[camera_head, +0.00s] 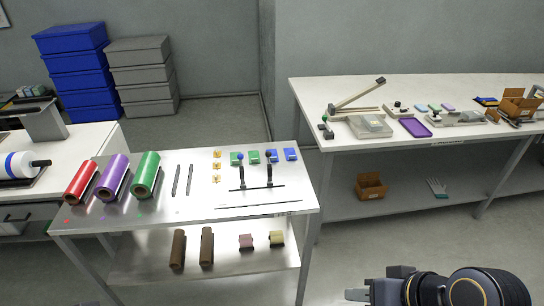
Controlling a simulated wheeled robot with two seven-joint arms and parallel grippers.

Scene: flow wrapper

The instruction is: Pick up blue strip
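Several small blue items show, and I cannot tell for sure which one is the blue strip. A flat blue piece (291,154) lies at the back right of the near metal table, with another blue piece (271,156) beside it. A small bluish block (421,107) lies on the far right table, in a row with a green one (434,106) and a purple one (448,106). My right gripper (357,290) is at the bottom edge, low over the floor and far from all of these. Its fingers are partly cut off and hard to read. My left gripper is out of view.
The near metal table (283,225) holds red, purple and green rolls (147,172), thin rods and black-handled levers. The right table (305,92) holds a lever device, a purple tray (415,127) and a cardboard box. Blue bins (75,62) stand behind. Floor between the tables is clear.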

